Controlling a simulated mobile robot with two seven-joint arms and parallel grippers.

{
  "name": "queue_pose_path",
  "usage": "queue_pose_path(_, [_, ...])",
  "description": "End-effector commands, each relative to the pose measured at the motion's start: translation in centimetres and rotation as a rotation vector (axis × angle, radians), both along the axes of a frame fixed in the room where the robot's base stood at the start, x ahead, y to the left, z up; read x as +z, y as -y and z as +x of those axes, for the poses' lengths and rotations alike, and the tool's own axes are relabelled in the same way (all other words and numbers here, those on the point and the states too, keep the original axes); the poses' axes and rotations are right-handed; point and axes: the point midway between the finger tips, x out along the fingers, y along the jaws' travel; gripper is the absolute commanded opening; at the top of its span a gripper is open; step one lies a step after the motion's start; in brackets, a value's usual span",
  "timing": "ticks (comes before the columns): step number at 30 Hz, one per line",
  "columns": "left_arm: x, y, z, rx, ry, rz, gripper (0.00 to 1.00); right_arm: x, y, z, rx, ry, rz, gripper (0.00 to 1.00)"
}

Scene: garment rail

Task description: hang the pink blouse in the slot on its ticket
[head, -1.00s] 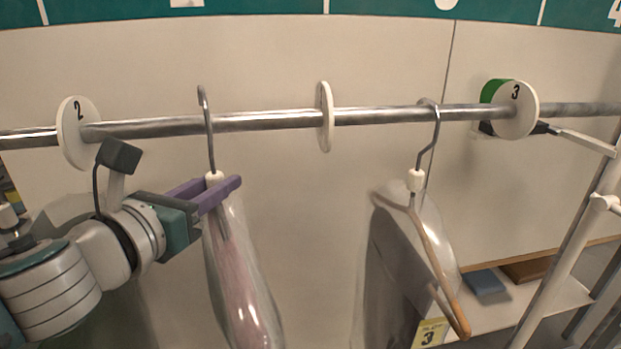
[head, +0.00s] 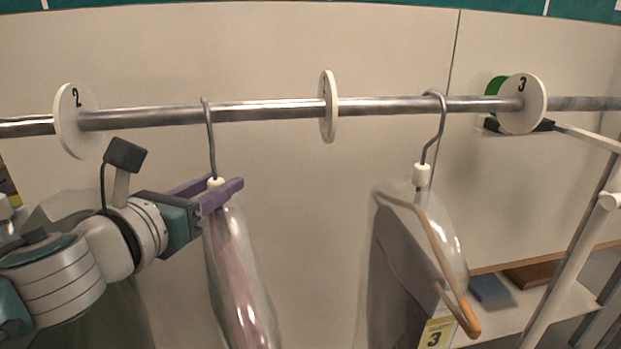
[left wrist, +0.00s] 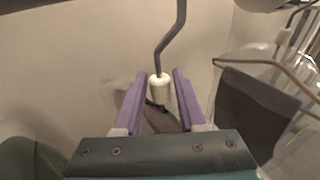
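The pink blouse (head: 240,285) hangs in a clear cover below its hanger's white collar (head: 216,183). The hanger's metal hook (head: 209,135) reaches the rail (head: 265,110) and appears to sit over it, between the disc marked 2 (head: 75,120) and a middle disc (head: 328,106) seen edge-on. My left gripper (head: 222,190) has its purple fingers on either side of the collar. In the left wrist view, the collar (left wrist: 160,88) stands between the fingers with a small gap on both sides. The blouse's ticket is not visible. My right gripper is out of view.
Another hanger (head: 440,250) with a dark garment in a clear cover hangs right of the middle disc, with a yellow ticket (head: 434,333) reading 3. A disc marked 3 (head: 522,103) is farther right. A white frame and shelf stand at lower right. The rail beside the blouse is clear.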

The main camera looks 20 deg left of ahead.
Motion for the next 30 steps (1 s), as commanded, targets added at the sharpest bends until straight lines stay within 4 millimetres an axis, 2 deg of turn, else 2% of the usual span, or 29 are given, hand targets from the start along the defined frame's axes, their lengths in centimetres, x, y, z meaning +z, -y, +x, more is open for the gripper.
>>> queue_pose_path(1, [0.0,0.0,0.0,0.0,0.0,0.0,0.47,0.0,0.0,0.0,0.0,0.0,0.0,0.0])
queue_pose_path(6, [0.0,0.0,0.0,0.0,0.0,0.0,0.64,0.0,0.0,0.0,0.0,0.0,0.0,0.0])
queue_pose_path(13, [-0.1,0.0,-0.1,0.0,-0.003,0.0,0.64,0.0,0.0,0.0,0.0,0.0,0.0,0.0])
queue_pose_path(17, [-0.1,0.0,-0.8,0.0,-0.003,0.001,0.64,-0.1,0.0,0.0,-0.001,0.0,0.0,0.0])
queue_pose_path(30, [0.6,0.4,-8.0,-0.001,-0.004,0.001,0.64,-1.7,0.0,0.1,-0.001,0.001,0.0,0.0])
